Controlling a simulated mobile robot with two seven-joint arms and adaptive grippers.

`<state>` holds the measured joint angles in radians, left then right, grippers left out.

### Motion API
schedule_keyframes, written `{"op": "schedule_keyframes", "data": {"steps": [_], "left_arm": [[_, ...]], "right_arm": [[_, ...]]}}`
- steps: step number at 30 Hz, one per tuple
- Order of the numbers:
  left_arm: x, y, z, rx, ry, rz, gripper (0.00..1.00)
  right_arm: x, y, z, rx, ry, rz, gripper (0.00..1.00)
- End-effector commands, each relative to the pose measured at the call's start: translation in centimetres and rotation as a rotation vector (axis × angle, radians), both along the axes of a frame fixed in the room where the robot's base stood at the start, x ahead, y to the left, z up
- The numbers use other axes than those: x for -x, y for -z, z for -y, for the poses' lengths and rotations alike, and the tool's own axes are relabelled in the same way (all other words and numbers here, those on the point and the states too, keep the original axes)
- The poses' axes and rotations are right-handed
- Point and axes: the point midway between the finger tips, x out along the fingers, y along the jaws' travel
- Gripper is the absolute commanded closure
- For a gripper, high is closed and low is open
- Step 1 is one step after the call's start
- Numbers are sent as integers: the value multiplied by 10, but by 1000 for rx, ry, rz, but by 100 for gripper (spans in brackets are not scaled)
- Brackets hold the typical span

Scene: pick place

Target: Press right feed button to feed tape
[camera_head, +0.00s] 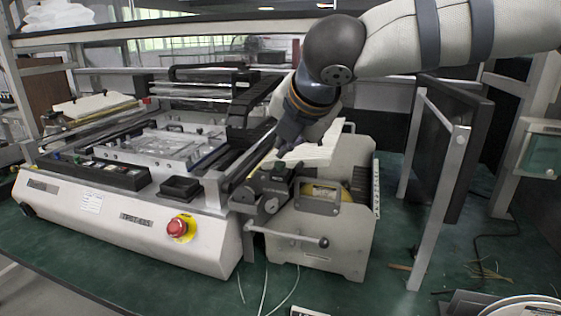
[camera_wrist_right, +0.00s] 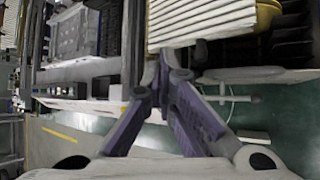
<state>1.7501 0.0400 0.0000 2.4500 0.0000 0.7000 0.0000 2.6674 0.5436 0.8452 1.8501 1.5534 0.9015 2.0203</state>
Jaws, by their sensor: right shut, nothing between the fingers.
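The tape feeder unit (camera_head: 345,243) is a light grey box with a dark roller mechanism and a yellow reel, right of the white machine. Its feed buttons are too small or hidden to make out. My right gripper (camera_head: 282,150) points down above the rear of the dark mechanism, beside the pale ribbed sheet (camera_head: 318,152). In the right wrist view its purple-grey fingers (camera_wrist_right: 166,62) meet at the tips with nothing between them, and the ribbed sheet (camera_wrist_right: 200,18) is just beyond. Contact with the feeder cannot be told. My left gripper is not in view.
The white machine (camera_head: 115,226) with a red emergency stop button (camera_head: 178,227) stands on the green table (camera_head: 395,225). A monitor on a metal frame (camera_head: 443,190) stands at the right. A lever handle (camera_head: 323,242) sticks out in front of the feeder. Thin wires lie on the table.

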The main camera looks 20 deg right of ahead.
Motion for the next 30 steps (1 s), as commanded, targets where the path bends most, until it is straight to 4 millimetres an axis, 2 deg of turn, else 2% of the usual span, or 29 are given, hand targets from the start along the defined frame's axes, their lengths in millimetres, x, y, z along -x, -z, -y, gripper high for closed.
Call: {"op": "schedule_keyframes", "data": {"steps": [16,23,30], "left_arm": [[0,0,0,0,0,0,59],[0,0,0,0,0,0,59],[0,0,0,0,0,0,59]], "right_arm": [[0,0,0,0,0,0,100],[0,9,0,1,1,-2,100],[0,9,0,1,1,-1,100]]}}
